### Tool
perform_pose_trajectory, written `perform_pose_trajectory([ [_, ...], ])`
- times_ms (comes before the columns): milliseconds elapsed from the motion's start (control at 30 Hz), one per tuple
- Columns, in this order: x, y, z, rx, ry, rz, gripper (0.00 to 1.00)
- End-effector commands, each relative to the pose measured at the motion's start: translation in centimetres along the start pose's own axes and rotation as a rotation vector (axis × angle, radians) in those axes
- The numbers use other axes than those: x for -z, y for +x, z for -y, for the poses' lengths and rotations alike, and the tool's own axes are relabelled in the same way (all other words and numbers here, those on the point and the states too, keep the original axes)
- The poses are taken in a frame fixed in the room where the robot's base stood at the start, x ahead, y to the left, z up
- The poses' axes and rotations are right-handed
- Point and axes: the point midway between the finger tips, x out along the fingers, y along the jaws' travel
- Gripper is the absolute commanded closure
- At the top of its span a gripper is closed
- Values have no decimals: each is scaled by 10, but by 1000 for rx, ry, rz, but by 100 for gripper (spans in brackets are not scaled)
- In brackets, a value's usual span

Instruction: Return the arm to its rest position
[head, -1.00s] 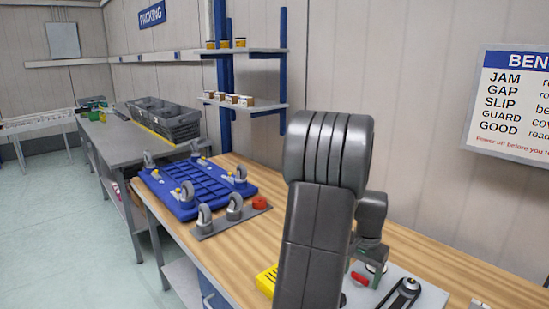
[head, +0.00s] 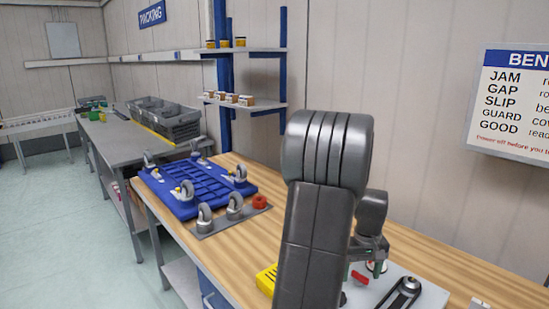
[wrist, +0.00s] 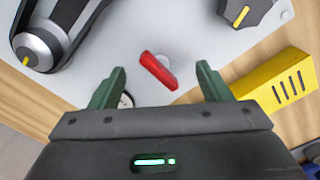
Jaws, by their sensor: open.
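My gripper (wrist: 160,82) shows in the wrist view with its two green fingers wide apart and nothing held between them. It is over a light grey plate (wrist: 120,60). A red piece (wrist: 158,71) lies on the plate beyond the fingertips, apart from both. In the head view my arm stands over the wooden bench, and its dark links hide part of the bench and most of the gripper. The red piece (head: 359,277) shows there beside my arm.
A yellow block (wrist: 279,82) lies right of the fingers in the wrist view. A dark belt device (head: 404,292) sits on the plate. A blue wheeled dolly (head: 200,188) lies wheels-up farther along the bench. Shelves (head: 245,103) stand behind; bare wood (head: 440,251) lies right.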

Motion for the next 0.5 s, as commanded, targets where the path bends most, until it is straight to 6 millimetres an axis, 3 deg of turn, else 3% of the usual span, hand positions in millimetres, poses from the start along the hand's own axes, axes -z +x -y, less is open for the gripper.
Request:
perform_pose_trajectory([
  [500,0,0,0,0,-412,0,29],
])
